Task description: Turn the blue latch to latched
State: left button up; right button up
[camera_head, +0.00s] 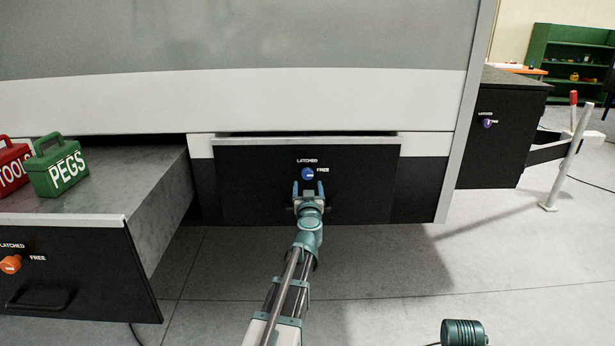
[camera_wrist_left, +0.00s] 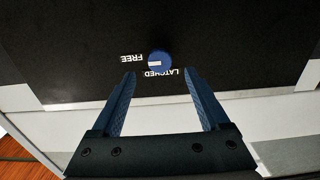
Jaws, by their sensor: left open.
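The blue latch (camera_head: 307,173) is a round knob on the black front of the closed middle drawer (camera_head: 250,185). The word LATCHED is printed above it and FREE to its right. The wrist view is upside down and shows the blue latch (camera_wrist_left: 162,57) with its white mark pointing toward FREE. My left gripper (camera_head: 309,188) is just in front of and below the latch in the head view. Its two blue fingers are spread apart and empty, with the latch beyond their tips. I cannot tell whether they touch it.
At left, an open drawer (camera_head: 65,270) with an orange latch (camera_head: 10,264) carries a green PEGS box (camera_head: 60,165) and a red TOOLS box (camera_head: 12,166). At right is a black box with a purple latch (camera_head: 487,123). The floor at right is mostly clear.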

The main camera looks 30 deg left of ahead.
aim_at(308, 176)
pick_arm(q)
jog(key=x, duration=0.8)
jog(key=shift+w, duration=0.1)
jog(key=shift+d, duration=0.1)
jog(key=shift+c, duration=0.3)
grip_shut()
